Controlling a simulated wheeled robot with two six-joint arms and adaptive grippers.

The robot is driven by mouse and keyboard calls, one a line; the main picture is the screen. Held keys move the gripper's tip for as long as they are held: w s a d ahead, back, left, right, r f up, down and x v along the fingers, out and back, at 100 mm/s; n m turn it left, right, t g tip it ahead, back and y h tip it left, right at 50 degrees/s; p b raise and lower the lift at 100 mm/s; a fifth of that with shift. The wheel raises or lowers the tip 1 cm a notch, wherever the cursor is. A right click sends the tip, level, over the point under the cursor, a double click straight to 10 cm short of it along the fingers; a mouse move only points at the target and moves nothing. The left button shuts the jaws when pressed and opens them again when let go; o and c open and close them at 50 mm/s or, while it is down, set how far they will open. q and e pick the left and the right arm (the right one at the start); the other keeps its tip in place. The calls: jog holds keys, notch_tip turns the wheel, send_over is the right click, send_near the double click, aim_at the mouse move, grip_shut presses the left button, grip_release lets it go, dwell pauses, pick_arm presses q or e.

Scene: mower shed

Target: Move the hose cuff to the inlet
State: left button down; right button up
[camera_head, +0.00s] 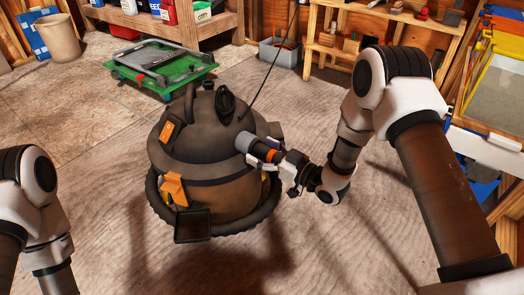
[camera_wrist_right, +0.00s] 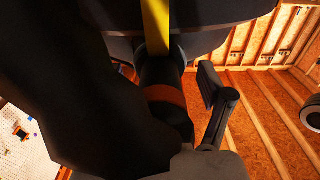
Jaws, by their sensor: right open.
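The dark round shop vacuum (camera_head: 208,165) stands on the floor in the middle of the head view. Its grey inlet collar (camera_head: 244,142) is on its right side. The hose cuff, dark with an orange band (camera_head: 271,156), points at the inlet and looks lined up with it. I cannot tell how deep it sits. The cuff's orange band also shows in the right wrist view (camera_wrist_right: 165,95), below a yellow strip. My right gripper (camera_head: 266,155) is open, with its fingers around or beside the cuff. One finger shows right of the cuff in the wrist view. My left gripper is out of view.
A green wheeled cart (camera_head: 160,68) stands behind the vacuum. A grey bin (camera_head: 280,52) and wooden shelves (camera_head: 345,55) are at the back. A tan bucket (camera_head: 57,38) is at the back left. The floor left of the vacuum is clear.

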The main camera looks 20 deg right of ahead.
aim_at(275, 158)
dwell(0.5)
jog(key=shift+c, duration=0.3)
grip_shut()
jog(key=shift+p+v, duration=1.55)
jog(key=shift+v, duration=1.45)
